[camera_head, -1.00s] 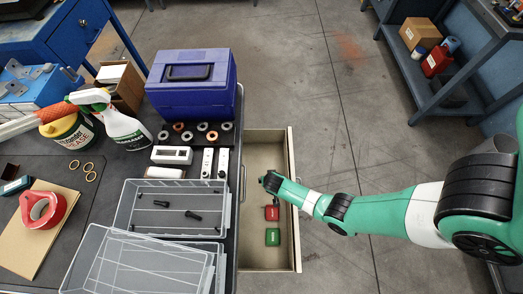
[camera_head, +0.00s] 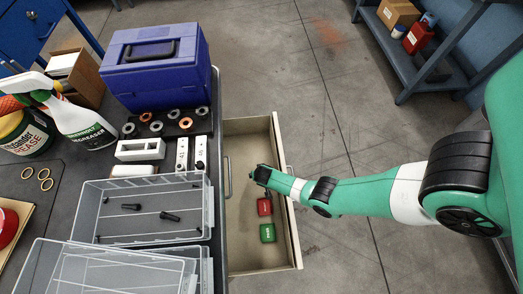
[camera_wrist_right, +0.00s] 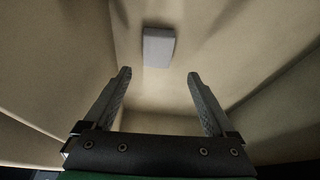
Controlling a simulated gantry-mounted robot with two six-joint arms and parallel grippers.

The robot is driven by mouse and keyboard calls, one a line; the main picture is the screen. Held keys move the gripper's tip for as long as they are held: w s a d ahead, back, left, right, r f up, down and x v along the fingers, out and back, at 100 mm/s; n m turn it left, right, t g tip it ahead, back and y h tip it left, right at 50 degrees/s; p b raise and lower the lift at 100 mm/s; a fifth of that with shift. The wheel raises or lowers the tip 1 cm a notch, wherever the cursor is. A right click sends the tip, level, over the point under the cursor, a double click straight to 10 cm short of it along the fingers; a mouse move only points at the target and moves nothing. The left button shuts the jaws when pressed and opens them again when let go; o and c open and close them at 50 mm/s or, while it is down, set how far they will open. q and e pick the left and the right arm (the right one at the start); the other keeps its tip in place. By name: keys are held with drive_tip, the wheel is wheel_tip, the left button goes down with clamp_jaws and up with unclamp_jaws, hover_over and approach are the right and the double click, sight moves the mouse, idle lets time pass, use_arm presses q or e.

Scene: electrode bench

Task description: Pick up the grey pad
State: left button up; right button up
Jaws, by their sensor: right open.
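The grey pad (camera_wrist_right: 159,47) is a small light-grey rectangular block in the right wrist view, lying on the beige floor of the open drawer (camera_head: 286,200). I cannot make it out in the head view, where my gripper seems to cover that spot. My right gripper (camera_wrist_right: 159,73) is open and empty. In the wrist view, the pad shows ahead of the gap between its two fingers, apart from them. In the head view, my right gripper (camera_head: 257,174) hangs over the drawer. My left gripper is not in view.
A red block (camera_head: 264,206) and a green block (camera_head: 267,233) lie in the drawer near my right gripper. The drawer walls surround this space. The bench on the left holds a blue toolbox (camera_head: 155,75), clear trays (camera_head: 142,240) and a spray bottle (camera_head: 80,120).

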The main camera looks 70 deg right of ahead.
drive_tip(key=b+x, duration=0.2)
drive_tip(key=x, duration=0.1)
drive_tip(key=b+x, duration=0.1)
drive_tip(key=b, duration=0.1)
drive_tip(key=shift+s+d+f, duration=0.15)
drive_tip(key=shift+s+f, duration=0.05)
drive_tip(key=shift+f, duration=0.1)
drive_tip(key=shift+w+d+f, duration=0.1)
drive_tip(key=shift+d+f, duration=0.1)
drive_tip(key=shift+f, duration=0.05)
drive_tip(key=shift+r, duration=0.1)
drive_tip(key=c, duration=1.4)
